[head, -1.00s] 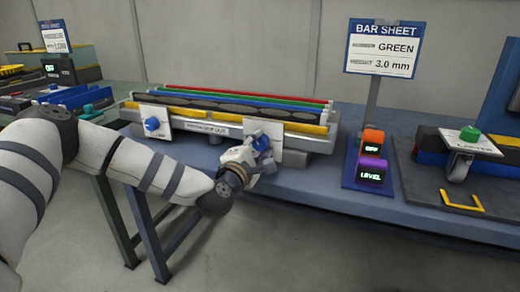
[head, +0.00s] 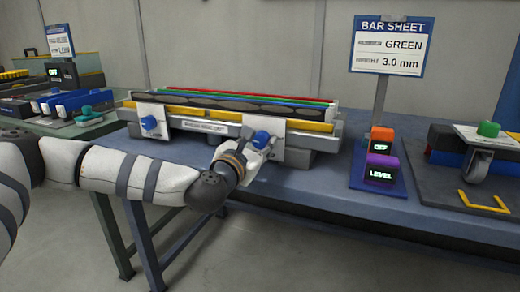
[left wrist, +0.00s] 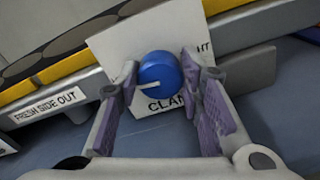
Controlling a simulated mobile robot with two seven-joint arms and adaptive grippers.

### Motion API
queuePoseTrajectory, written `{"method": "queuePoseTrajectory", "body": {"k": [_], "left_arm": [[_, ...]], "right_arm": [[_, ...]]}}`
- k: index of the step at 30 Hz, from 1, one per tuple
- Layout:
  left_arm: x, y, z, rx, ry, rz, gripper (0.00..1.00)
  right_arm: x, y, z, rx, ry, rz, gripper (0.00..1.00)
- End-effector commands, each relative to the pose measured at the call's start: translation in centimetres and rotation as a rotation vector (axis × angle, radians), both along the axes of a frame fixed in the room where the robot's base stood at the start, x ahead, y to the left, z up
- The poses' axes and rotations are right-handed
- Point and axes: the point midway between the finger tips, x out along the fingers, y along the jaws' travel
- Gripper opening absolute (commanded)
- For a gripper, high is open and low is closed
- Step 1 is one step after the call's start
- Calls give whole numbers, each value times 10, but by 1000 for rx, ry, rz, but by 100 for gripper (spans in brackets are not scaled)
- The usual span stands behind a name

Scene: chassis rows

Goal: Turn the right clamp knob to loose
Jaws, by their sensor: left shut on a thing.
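The right clamp knob (head: 261,139) is a blue round knob on a white plate at the right front of the bar fixture. In the left wrist view the knob (left wrist: 160,74) sits between my two purple-padded fingers, and its white pointer line points left. Part of the plate's lettering is hidden by the fingers and knob. My left gripper (head: 256,142) is shut on this knob; it also shows in the left wrist view (left wrist: 162,84). The left clamp knob (head: 150,123), also blue, sits on its own white plate, apart from the gripper. My right gripper is not in view.
The fixture (head: 210,127) carries dark, green, red and blue strips. A bar sheet sign (head: 391,47) reads GREEN, 3.0 mm. Orange and purple display boxes (head: 381,168) stand right of the fixture. A caster with a green knob (head: 488,129) is further right. The bench front (head: 310,190) is clear.

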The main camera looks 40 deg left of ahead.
Motion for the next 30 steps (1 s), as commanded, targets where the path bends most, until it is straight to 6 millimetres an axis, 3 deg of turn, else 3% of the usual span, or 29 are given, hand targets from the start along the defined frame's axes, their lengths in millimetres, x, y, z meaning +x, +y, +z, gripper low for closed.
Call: {"method": "queuePoseTrajectory", "body": {"k": [10,26,27,29,30], "left_arm": [[0,-1,0,-121,-31,-4,6],[0,0,2,-141,-37,-3,6],[0,0,2,-141,-37,-2,38],[0,0,2,-141,-37,-2,52],[0,0,2,-141,-36,-2,54]], "right_arm": [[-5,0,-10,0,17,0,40],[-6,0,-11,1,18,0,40],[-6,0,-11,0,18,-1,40],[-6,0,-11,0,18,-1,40],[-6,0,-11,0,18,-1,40]]}}
